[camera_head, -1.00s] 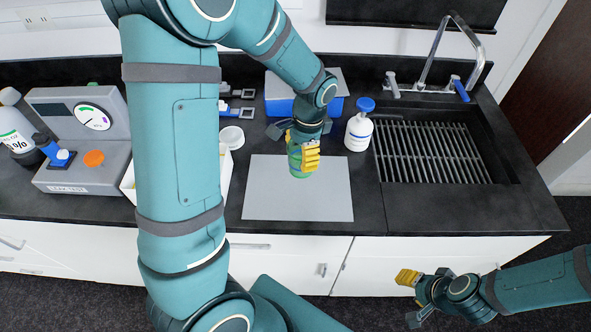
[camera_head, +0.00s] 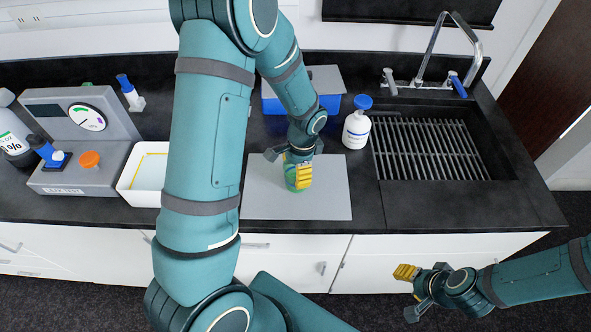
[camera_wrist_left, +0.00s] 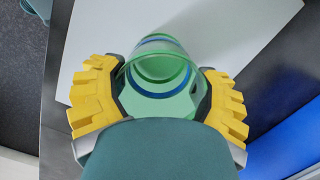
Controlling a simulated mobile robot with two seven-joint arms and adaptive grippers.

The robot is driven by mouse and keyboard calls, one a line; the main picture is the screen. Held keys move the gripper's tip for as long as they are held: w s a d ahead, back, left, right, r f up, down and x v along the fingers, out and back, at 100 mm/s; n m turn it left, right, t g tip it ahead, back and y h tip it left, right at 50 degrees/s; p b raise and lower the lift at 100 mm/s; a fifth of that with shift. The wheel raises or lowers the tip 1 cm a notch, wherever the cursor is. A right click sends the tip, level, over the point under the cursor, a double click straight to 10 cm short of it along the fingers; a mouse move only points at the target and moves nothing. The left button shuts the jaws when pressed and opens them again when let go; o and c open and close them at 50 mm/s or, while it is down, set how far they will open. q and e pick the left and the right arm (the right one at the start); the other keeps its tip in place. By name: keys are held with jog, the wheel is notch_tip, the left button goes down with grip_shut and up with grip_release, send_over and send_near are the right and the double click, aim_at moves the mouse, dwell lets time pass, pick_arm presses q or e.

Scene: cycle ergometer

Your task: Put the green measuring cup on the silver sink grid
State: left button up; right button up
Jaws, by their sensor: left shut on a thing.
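The green measuring cup (camera_head: 291,180) is translucent and sits over the grey mat, left of the sink. My left gripper (camera_head: 298,175) is shut on it, with yellow fingers on both sides. In the left wrist view the cup (camera_wrist_left: 160,80) shows its round opening and blue bands between the fingers (camera_wrist_left: 160,105). I cannot tell whether its base touches the mat. The silver sink grid (camera_head: 430,150) lies in the dark sink at the right, with nothing on it. My right gripper (camera_head: 408,285) hangs in front of the counter at lower right; its finger opening is unclear.
A white bottle with a blue cap (camera_head: 357,125) stands between the mat (camera_head: 325,200) and the sink. A blue box (camera_head: 330,103) is behind the mat. The faucet (camera_head: 432,55) rises behind the sink. A white tray (camera_head: 145,175) and a grey gauge device (camera_head: 75,150) are at left.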

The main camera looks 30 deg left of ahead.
pick_arm(q)
jog(key=shift+f, duration=0.15)
jog(key=o, duration=1.1)
jog(key=shift+o, duration=0.2)
jog(key=shift+r, duration=0.2)
